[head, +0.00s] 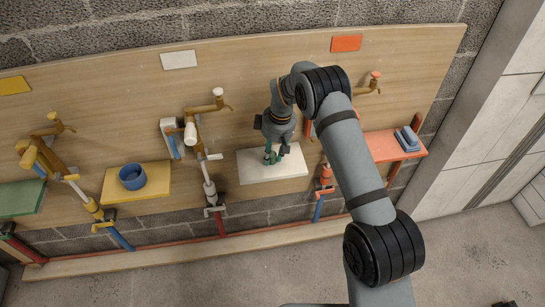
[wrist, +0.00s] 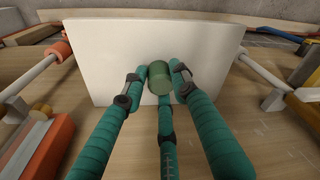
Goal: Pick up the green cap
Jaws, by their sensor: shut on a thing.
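The green cap (wrist: 160,78) is a small dull-green cylinder in the middle of the wrist view. My gripper (wrist: 158,88) has teal fingers closed around it, two at the sides and one below in the picture. In the head view my gripper (head: 272,155) points down over the white shelf (head: 292,167). The cap cannot be told apart from the fingers there. The white shelf (wrist: 210,50) also shows behind the cap in the wrist view. I cannot tell whether the cap touches the shelf.
A yellow shelf (head: 112,191) with a blue cup (head: 132,177) is to the left. Pipes with taps (head: 208,185) stick out from the wooden board on both sides of the white shelf.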

